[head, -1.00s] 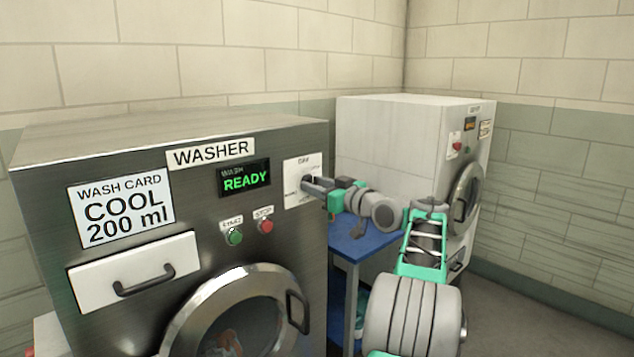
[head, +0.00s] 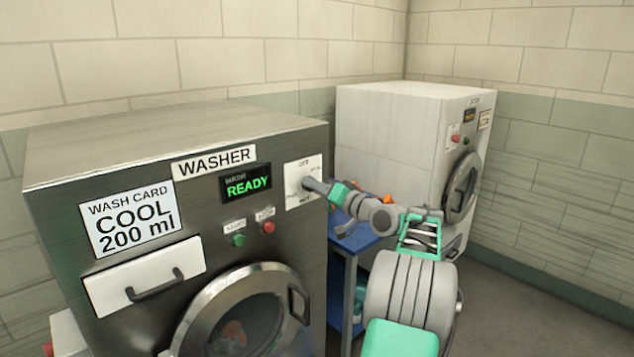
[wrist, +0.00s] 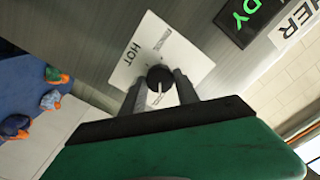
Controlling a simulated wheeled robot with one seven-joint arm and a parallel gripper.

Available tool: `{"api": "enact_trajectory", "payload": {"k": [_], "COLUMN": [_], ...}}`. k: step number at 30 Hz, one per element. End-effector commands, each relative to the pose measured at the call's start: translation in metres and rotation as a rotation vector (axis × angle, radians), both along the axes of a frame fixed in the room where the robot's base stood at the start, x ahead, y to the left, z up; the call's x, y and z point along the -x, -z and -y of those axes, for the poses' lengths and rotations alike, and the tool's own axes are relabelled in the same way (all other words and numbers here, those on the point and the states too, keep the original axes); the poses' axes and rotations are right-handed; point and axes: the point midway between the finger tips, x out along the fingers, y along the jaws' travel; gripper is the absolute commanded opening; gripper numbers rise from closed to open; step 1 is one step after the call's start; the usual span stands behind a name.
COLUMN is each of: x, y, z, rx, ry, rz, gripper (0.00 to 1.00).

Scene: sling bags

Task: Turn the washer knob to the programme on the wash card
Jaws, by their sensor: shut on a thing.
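The washer (head: 100,150) is a dark metal machine at the left of the head view. Its wash card (head: 132,219) reads "COOL 200 ml". The display (head: 246,183) reads "READY" in green. The white dial plate (head: 301,169) is at the upper right of the front. My gripper (head: 310,184) is at this plate. In the wrist view my gripper (wrist: 162,92) is shut on the round black knob (wrist: 159,75), one finger on each side. A pale pointer line shows on the knob, towards the gripper. "HOT" is legible on the plate; other labels are unclear or partly hidden.
The green start button (head: 238,240) and red stop button (head: 268,227) sit below the display. A white drawer (head: 145,277) and a round door (head: 245,315) are lower. A blue table (head: 358,240) and a white machine (head: 400,130) stand to the right.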

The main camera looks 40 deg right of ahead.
Motion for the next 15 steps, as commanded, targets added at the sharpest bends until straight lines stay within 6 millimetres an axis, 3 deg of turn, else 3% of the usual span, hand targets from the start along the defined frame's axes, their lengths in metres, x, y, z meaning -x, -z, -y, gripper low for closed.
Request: {"api": "enact_trajectory", "payload": {"k": [15], "x": [0.0002], "y": [0.0], "z": [0.0003], "rx": [-0.061], "ry": [0.001], "rz": [-0.001], "gripper": [0.0]}}
